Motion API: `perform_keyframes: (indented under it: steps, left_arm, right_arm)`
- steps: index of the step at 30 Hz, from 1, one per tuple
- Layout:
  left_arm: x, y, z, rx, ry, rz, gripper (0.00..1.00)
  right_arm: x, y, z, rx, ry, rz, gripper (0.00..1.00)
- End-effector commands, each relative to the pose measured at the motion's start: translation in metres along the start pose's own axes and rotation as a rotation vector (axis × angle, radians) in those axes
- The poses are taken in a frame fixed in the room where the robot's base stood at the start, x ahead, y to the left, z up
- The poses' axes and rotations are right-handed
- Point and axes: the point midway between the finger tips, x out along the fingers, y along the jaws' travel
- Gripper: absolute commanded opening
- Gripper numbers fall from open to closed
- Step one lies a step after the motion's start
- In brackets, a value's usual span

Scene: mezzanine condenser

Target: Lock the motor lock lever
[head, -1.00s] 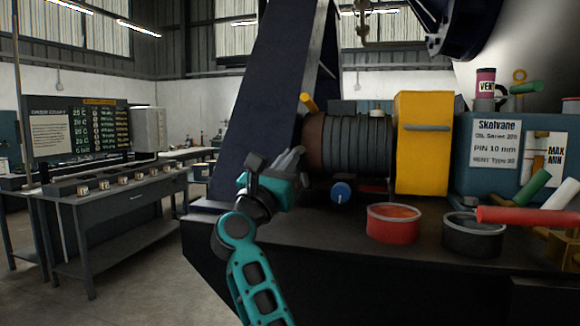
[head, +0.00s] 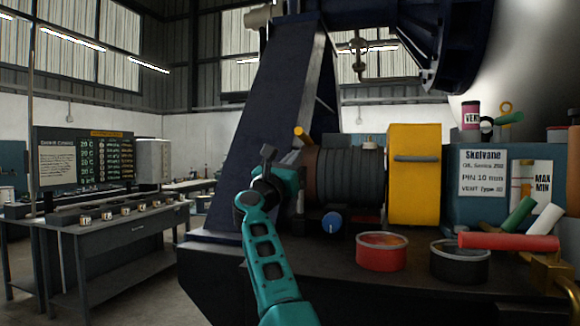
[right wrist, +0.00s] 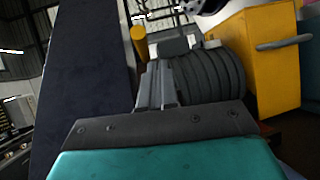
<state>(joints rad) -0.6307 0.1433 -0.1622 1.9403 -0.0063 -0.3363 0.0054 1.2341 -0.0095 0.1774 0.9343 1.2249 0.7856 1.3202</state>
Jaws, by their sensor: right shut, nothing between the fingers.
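The ribbed dark motor (head: 350,175) lies on the bench beside a yellow guard box (head: 414,175). An orange-yellow handle (head: 303,136) sticks up at the motor's upper left, and it also shows in the right wrist view (right wrist: 139,45). It may be the lock lever; I see no label on it. My right gripper (right wrist: 157,80) is shut and empty, pointing towards the motor's left end, with the handle apart from it, beyond and to its left in the wrist view. My left gripper is not in view.
A blue knob (head: 332,222), a red bowl (head: 381,252) and a black bowl (head: 459,264) are at the front of the bench. A red rod (head: 508,241) lies at the right. A dark slanted support (head: 262,130) rises left of the motor.

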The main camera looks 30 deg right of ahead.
Motion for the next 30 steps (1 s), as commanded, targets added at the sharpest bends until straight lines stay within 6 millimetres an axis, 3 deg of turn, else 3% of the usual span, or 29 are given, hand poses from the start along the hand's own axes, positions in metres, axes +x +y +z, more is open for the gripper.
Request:
perform_keyframes:
  steps: [12, 30]
  left_arm:
    - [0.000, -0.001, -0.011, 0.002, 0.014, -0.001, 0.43]
    - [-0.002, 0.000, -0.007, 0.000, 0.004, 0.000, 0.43]
  right_arm:
    - [0.026, 0.004, -0.013, -0.001, 0.001, -0.002, 0.00]
    - [0.029, 0.005, -0.016, 0.000, 0.000, -0.001, 0.00]
